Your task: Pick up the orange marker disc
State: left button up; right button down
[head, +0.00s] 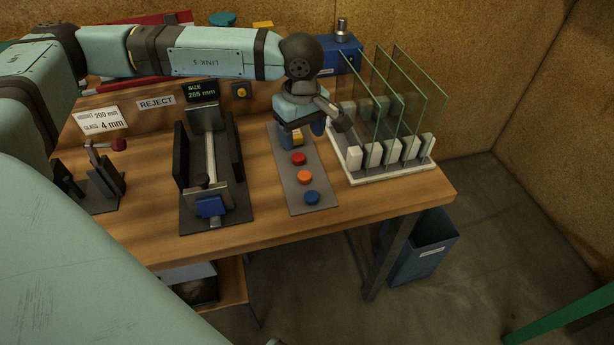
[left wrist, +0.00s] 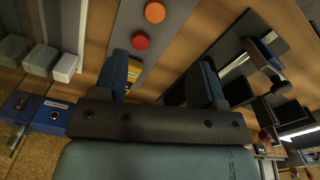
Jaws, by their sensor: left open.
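The orange marker disc (head: 305,177) lies on a grey strip (head: 290,190) on the bench, between a red disc (head: 298,158) and a blue disc (head: 312,197). My left gripper (head: 300,133) is open above the far end of the strip, beyond the red disc and apart from the orange one. A yellow piece (head: 297,138) is partly hidden by this gripper. In the left wrist view, the orange disc (left wrist: 155,12) is at the top edge, past the open fingers (left wrist: 165,75), with the red disc (left wrist: 140,41) nearer. My right gripper is not in view.
A rack (head: 385,173) with upright glass panes stands close right of the strip. A black clamp fixture (head: 210,165) stands to the left. A blue box (head: 340,55) is behind my left gripper. The bench's front edge (head: 300,230) is clear near the strip.

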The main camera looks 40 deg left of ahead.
pick_arm(q)
send_over(305, 176)
jog(key=f, duration=0.6)
jog(key=shift+s+a+f, duration=0.1)
jog(key=shift+s+f, duration=0.15)
jog(key=shift+s, duration=0.1)
jog(key=f, duration=0.6)
jog(key=shift+w+f, duration=0.25)
jog(key=shift+w, duration=0.1)
jog(key=c, duration=1)
